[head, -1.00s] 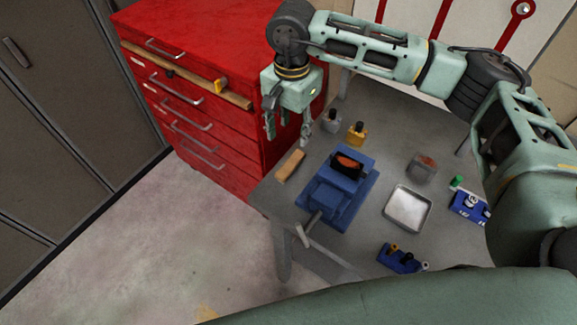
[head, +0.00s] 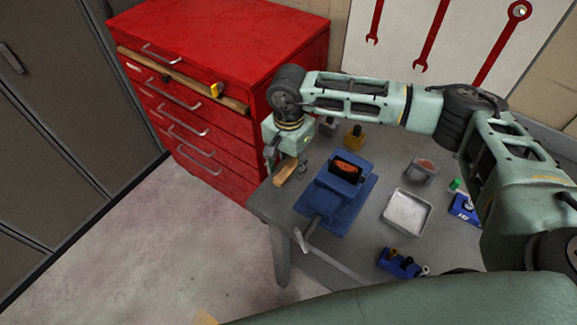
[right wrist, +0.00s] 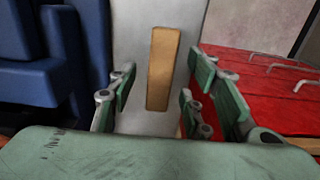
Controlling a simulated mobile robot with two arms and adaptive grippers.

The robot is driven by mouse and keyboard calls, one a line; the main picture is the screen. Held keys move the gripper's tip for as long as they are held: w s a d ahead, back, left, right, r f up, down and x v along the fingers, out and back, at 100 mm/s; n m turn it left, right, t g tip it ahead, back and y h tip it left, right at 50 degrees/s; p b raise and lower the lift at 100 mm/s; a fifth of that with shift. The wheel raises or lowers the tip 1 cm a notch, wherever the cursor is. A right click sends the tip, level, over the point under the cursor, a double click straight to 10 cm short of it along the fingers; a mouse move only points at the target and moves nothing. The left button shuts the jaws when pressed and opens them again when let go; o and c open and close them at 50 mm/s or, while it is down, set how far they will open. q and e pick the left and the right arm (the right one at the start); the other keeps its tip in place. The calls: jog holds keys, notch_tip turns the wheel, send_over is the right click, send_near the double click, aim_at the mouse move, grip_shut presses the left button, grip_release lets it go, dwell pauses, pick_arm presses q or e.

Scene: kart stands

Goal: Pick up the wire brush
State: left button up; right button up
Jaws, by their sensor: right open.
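The wire brush (head: 287,173) shows as a tan wooden block lying on the grey workbench near its left edge. Its bristles are not visible. In the right wrist view the brush (right wrist: 163,68) stands lengthwise between my fingers in the picture, with a gap on both sides. My right gripper (head: 285,164) is open and empty, pointing down over the brush. Its fingers (right wrist: 163,98) also show in the right wrist view. I cannot tell its exact height above the bench. My left gripper is not in view.
A blue vise (head: 338,197) stands just right of the brush. A red tool cabinet (head: 215,60) is close behind on the left.

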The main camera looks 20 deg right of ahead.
aim_at(288, 167)
jog(key=shift+f, duration=0.2)
grip_shut()
dwell(0.3)
jog(key=shift+r, duration=0.15)
jog(key=shift+w+r+b, duration=0.1)
jog(key=shift+r+b, duration=0.25)
jog(key=shift+r, duration=0.05)
notch_tip(288, 167, up, 8)
jog(key=shift+f+b, duration=0.2)
jog(key=shift+b, duration=1.05)
jog(key=shift+r, duration=0.75)
